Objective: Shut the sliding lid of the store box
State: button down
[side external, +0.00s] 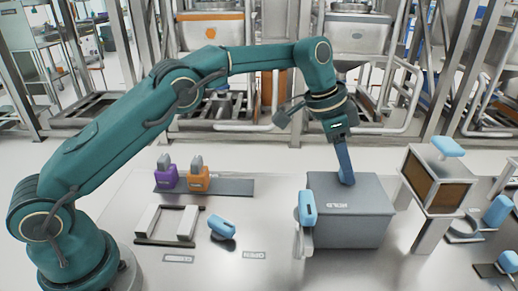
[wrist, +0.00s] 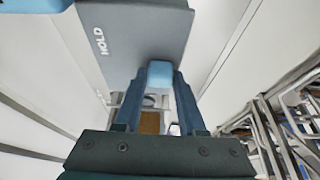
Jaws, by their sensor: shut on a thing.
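The grey store box (side external: 346,233) stands right of the middle of the bench, with HOLD lettering on its grey top (side external: 365,197). The top also fills the upper middle of the wrist view (wrist: 140,40). In the side view I see no opening in it. My gripper (side external: 346,181) comes down from above at the back of the top. In the wrist view my gripper (wrist: 160,80) is shut on a light blue handle (wrist: 160,72) at the edge of the grey top. My fingers hide that handle in the side view.
A light blue upright handle (side external: 307,207) is at the box's left side. A wood-fronted box (side external: 433,187) with a blue knob stands on a raised stand to the right. Purple (side external: 166,179) and orange (side external: 198,180) blocks sit on a dark strip. A loose blue piece (side external: 222,229) lies left of the box.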

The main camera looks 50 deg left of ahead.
jog(key=shift+c, duration=2.4)
grip_release()
jog(key=shift+w+a+r, duration=0.1)
jog(key=shift+w+a, duration=0.1)
jog(key=shift+a, duration=0.05)
jog(key=shift+d, duration=0.1)
jog(key=shift+v, duration=2.55)
jog(key=shift+s, duration=0.1)
jog(key=s+a+r+n+t+y, duration=0.1)
jog(key=s+a+r+t, duration=0.15)
jog(key=s+r, duration=0.3)
jog(key=s+a+r+n+t, duration=0.1)
jog(key=s+a+r, duration=0.2)
jog(key=s+r, duration=0.3)
jog(key=s+a+f+n+y, duration=0.1)
jog(key=s+a+f+n, duration=0.1)
jog(key=s+f, duration=0.4)
jog(key=s+a+f+n+y, duration=0.1)
jog(key=s+a+f+n, duration=0.2)
jog(key=s, duration=0.6)
notch_tip(320, 180, down, 3)
jog(key=shift+a+f+n+g, duration=0.2)
jog(key=shift+n+g, duration=0.25)
jog(key=shift+n, duration=0.55)
